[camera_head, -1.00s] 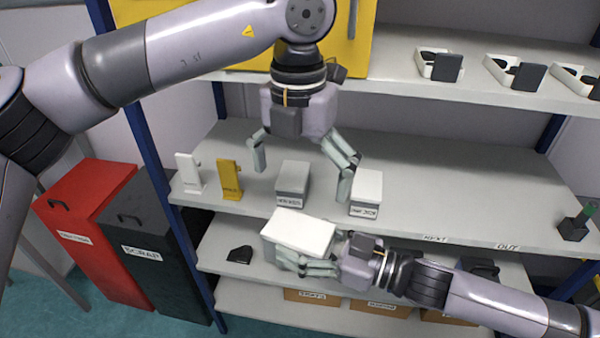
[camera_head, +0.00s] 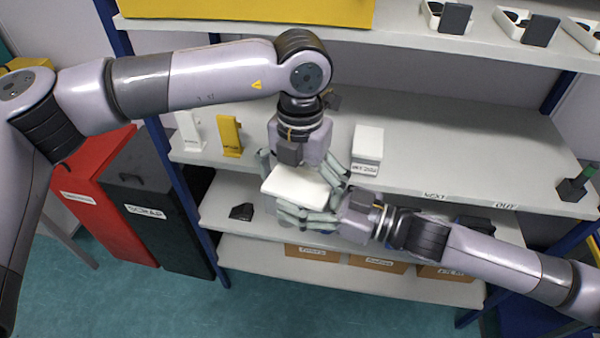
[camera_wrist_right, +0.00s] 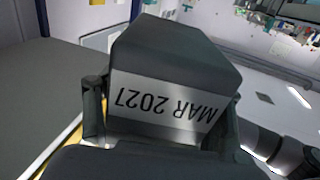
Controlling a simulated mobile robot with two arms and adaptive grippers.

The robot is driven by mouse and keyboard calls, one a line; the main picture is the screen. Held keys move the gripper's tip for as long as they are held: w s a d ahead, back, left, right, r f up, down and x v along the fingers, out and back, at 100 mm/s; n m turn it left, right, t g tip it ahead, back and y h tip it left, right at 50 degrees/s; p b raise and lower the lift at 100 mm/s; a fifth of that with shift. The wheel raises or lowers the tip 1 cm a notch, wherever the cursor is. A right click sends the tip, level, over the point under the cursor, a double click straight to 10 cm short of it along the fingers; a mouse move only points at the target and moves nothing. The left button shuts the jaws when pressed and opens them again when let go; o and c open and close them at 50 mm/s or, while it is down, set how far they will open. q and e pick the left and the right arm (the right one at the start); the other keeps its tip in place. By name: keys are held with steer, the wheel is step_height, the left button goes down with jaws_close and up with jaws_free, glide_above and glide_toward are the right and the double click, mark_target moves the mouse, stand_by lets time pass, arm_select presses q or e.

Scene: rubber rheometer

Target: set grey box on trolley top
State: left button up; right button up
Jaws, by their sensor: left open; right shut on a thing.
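My right gripper (camera_head: 332,208) is shut on a box (camera_head: 297,187), holding it in front of the shelf. Its top looks white in the head view. In the wrist view the box (camera_wrist_right: 175,55) looks dark grey and bears a label reading MAR 2027. I cannot tell whether it is the grey box. My left gripper (camera_head: 303,172) is open, pointing down, its fingers on either side of the held box; contact is unclear. A similar pale box (camera_head: 367,146) stands on the shelf to the right. No trolley top can be made out.
The middle shelf (camera_head: 450,150) has free room right of the pale box. A white holder (camera_head: 190,132) and a yellow holder (camera_head: 229,136) stand at its left. A red bin (camera_head: 85,195) and a black scrap bin (camera_head: 150,210) stand on the left. Cardboard boxes (camera_head: 312,252) sit low down.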

arm_select(q)
steer(key=shift+c, duration=0.6)
arm_select(e)
steer(key=shift+r, duration=0.1)
arm_select(q)
steer(key=shift+s+d, duration=0.1)
steer(key=c, duration=1.2)
arm_select(e)
steer(key=shift+r, duration=0.1)
steer(key=o, duration=1.7)
steer(key=shift+o, duration=0.2)
